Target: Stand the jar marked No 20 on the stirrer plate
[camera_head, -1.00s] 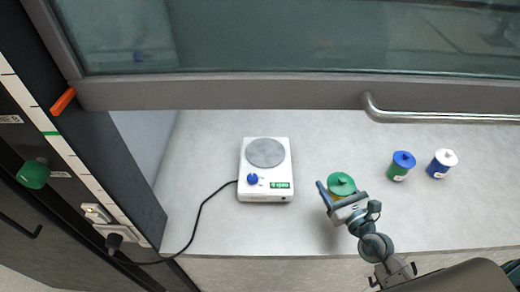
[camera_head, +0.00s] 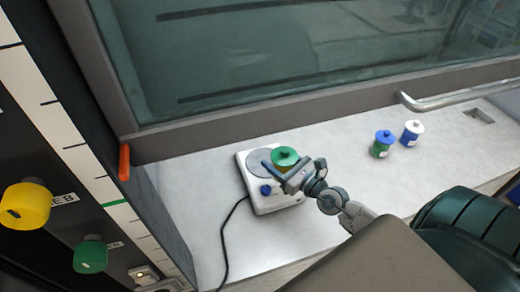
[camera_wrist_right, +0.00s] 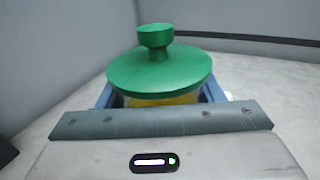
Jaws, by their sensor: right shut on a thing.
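The held jar has a green lid (camera_head: 285,156) with a knob and a yellowish body. It also shows in the right wrist view (camera_wrist_right: 160,70), upright between the fingers. Its number is not visible. My right gripper (camera_head: 280,168) is shut on this jar, which appears over the right part of the stirrer plate. I cannot tell whether the jar touches the plate. The stirrer (camera_head: 275,204) is a white unit with a round grey top (camera_head: 258,163) and a blue knob (camera_head: 266,190). My left gripper is not in view.
A green jar with a blue lid (camera_head: 382,145) and a blue jar with a white lid (camera_head: 412,133) stand at the right on the bench. A raised glass sash (camera_head: 300,107) with a metal handle (camera_head: 455,98) crosses above. A black cable (camera_head: 223,240) runs from the stirrer.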

